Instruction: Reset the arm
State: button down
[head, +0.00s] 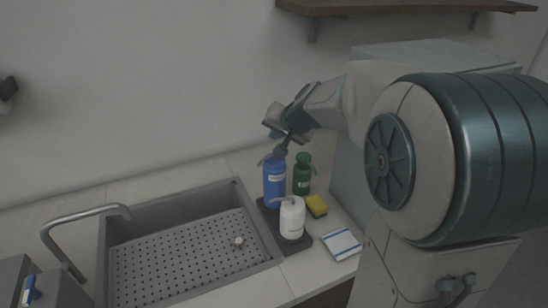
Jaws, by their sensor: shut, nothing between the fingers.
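My arm reaches in from the right of the head view, its large shoulder joint filling much of that side. My gripper (281,146) is at the end of the arm, just above the top of the blue bottle (274,188) beside the sink. The fingers point down and look shut, with nothing seen between them. Whether the fingertips touch the bottle's top cannot be told from here.
A white pump bottle (291,219) and a green bottle (303,176) stand by the blue one, near a yellow sponge (317,206) and a white-and-blue pad (341,244). The grey sink (190,258) with its faucet (85,220) lies left. A wooden shelf (400,6) hangs above.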

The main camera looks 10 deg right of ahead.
jog(key=s+f+n+g+h, duration=0.1)
jog(key=s+f+n+g, duration=0.1)
jog(key=s, duration=1.2)
jog(key=s+f+n+g+h, duration=0.1)
jog(key=s+f+n+g, duration=0.2)
jog(key=s, duration=1.1)
jog(key=shift+f+n+g+h, duration=0.15)
jog(key=shift+n+g+h, duration=0.15)
